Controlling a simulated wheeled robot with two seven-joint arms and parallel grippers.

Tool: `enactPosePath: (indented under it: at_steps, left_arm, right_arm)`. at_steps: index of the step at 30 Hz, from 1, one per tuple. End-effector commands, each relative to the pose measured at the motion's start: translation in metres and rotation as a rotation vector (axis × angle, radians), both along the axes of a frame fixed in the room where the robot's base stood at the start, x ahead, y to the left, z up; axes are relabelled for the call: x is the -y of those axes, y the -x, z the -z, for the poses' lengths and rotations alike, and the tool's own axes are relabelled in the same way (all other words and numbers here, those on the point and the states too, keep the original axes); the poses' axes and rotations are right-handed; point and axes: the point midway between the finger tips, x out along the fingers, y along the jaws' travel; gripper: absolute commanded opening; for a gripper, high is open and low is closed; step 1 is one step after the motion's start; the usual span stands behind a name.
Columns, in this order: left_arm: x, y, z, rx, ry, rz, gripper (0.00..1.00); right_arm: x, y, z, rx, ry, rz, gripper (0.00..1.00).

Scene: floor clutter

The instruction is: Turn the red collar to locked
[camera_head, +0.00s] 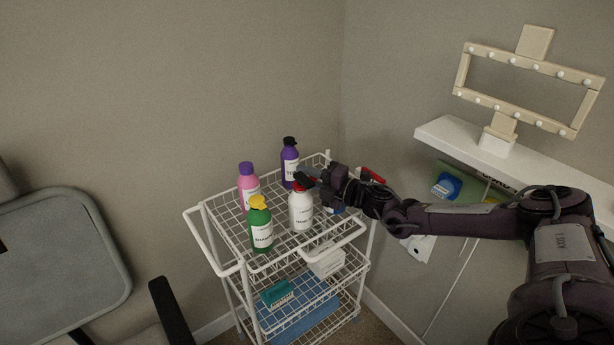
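Another red part (372,175) shows behind my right wrist. My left gripper is not in view.
Green (261,229), pink (249,183) and purple (290,163) bottles stand close by on the cart (222,240). A bluish thing is partly hidden below my gripper. A white shelf (455,137) with a light frame is at right, a chair (62,255) at left.

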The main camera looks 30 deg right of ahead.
Motion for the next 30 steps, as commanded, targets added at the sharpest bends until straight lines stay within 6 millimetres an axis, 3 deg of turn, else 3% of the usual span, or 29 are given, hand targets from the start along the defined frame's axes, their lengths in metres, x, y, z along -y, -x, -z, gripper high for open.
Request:
enactPosePath:
  at_steps: [3,8,18,23,30]
  left_arm:
    - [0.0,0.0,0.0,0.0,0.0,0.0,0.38]
    - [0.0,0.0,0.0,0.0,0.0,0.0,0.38]
    - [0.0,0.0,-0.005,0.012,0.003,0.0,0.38]
    - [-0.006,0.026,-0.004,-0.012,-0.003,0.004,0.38]
    - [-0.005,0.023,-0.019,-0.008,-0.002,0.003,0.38]
  right_arm:
    - [0.0,0.0,0.0,0.0,0.0,0.0,0.19]
    - [0.0,0.0,0.0,0.0,0.0,0.0,0.0]
    - [0.0,0.002,0.0,-0.004,-0.003,0.037,0.0]
    - [0.001,0.006,0.0,-0.007,-0.003,0.118,0.0]
    - [0.002,0.012,0.0,-0.008,-0.005,0.283,0.0]
